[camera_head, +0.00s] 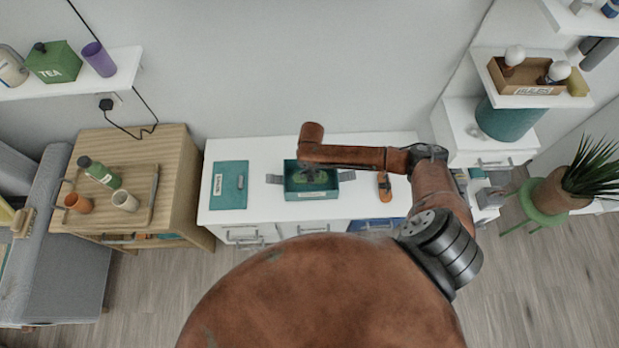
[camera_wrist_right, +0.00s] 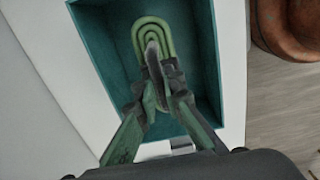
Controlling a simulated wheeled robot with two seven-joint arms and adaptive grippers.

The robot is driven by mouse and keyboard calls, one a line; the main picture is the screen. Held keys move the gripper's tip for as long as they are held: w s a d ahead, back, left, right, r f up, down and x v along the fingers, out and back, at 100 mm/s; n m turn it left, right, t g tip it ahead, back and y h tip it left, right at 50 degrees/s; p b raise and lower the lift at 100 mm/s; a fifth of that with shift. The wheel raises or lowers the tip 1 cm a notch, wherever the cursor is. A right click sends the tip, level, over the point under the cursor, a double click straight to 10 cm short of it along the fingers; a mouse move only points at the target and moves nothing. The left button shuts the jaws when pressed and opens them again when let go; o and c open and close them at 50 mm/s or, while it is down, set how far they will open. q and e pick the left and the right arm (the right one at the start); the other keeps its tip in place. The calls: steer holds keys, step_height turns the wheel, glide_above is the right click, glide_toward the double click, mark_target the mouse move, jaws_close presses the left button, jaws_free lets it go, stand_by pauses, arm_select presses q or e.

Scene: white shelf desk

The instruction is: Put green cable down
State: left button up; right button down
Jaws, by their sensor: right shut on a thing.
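The green cable (camera_wrist_right: 152,25) is a coiled loop inside the teal box in the right wrist view. My right gripper (camera_wrist_right: 160,88) is shut on the near part of the coil, with its fingers inside the box outline. Whether the coil touches the box floor I cannot tell. In the head view the teal box (camera_head: 312,194) stands open on the white desk, with my right gripper (camera_head: 309,172) over it, small and dark. The cable is barely visible there. My left gripper is not in view.
A teal labelled lid or flat box (camera_head: 229,185) lies left of the box on the white desk (camera_head: 268,205). An orange-handled item (camera_head: 385,190) lies to the right. A wooden cabinet (camera_head: 175,165) with a tray stands at left. A potted plant (camera_head: 560,190) stands at right.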

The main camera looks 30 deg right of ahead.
steer(key=shift+f, duration=0.7)
step_height(320, 180, down, 3)
steer(key=shift+f+b, duration=0.1)
steer(key=shift+b, duration=0.55)
steer(key=shift+f, duration=0.25)
steer(key=shift+r, duration=0.1)
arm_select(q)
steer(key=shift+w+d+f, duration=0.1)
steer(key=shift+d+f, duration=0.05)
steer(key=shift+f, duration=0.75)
arm_select(e)
steer(key=c, duration=2)
jaws_free()
steer(key=shift+c, duration=0.2)
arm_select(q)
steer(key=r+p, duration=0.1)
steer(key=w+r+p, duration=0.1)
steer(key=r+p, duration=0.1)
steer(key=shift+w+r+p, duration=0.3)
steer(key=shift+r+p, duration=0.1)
arm_select(e)
step_height(320, 180, up, 12)
